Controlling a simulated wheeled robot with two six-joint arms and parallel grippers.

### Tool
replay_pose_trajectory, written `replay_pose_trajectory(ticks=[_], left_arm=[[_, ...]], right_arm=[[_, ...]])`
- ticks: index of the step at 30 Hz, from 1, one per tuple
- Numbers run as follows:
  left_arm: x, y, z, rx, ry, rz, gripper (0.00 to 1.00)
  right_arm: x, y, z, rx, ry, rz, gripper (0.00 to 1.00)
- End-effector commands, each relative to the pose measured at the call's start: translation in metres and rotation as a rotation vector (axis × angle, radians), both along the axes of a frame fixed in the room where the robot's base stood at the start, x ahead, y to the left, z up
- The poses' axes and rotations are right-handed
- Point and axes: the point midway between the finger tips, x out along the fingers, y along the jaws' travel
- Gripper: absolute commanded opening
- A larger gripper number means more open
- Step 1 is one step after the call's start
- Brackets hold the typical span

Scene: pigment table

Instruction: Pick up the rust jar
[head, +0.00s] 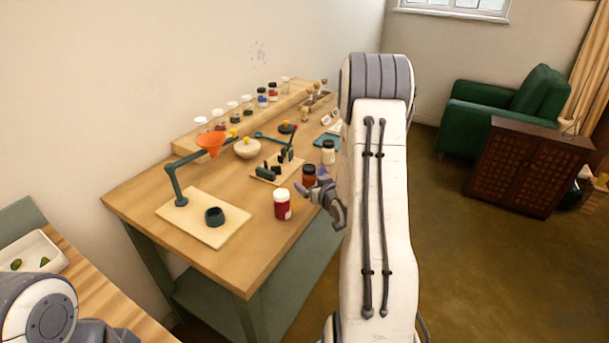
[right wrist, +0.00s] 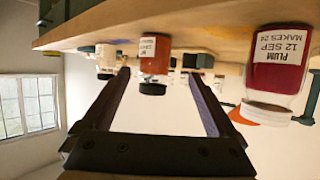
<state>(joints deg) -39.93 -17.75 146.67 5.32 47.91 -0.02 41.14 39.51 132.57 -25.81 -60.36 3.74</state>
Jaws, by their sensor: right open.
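The rust jar (head: 309,175), with a dark lid and orange-brown body, stands upright on the wooden table near its right edge. My right gripper (head: 314,183) is right at it, open, with one finger toward each side. In the right wrist view, which is upside down, the rust jar (right wrist: 154,58) shows between the tips of the open fingers (right wrist: 159,74). I cannot tell how far it is inside them; no grip shows. My left arm shows at the bottom left of the head view, but its gripper does not.
A plum jar (head: 282,205) stands nearer, just left of my right gripper; its label reads PLUM (right wrist: 280,45). A pale jar with a dark lid (head: 328,152) stands behind the rust jar. A board with dark tools (head: 264,180) lies left. My right arm hides the table's right side.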

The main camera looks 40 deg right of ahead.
Motion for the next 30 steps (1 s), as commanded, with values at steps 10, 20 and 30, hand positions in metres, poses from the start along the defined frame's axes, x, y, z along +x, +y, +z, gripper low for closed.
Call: replay_pose_trajectory(ticks=[10, 20, 30], left_arm=[[0.000, 0.000, 0.007, 0.000, 0.000, 0.000, 0.50], [0.000, 0.000, 0.019, 0.000, 0.000, 0.000, 0.50], [0.000, 0.000, 0.019, 0.000, 0.000, 0.000, 0.50]], right_arm=[[0.029, -0.022, -0.016, 0.000, 0.001, -0.016, 0.93], [0.067, -0.033, -0.035, 0.001, 0.001, -0.014, 0.93], [0.073, -0.033, -0.038, 0.001, 0.001, -0.012, 0.85]])
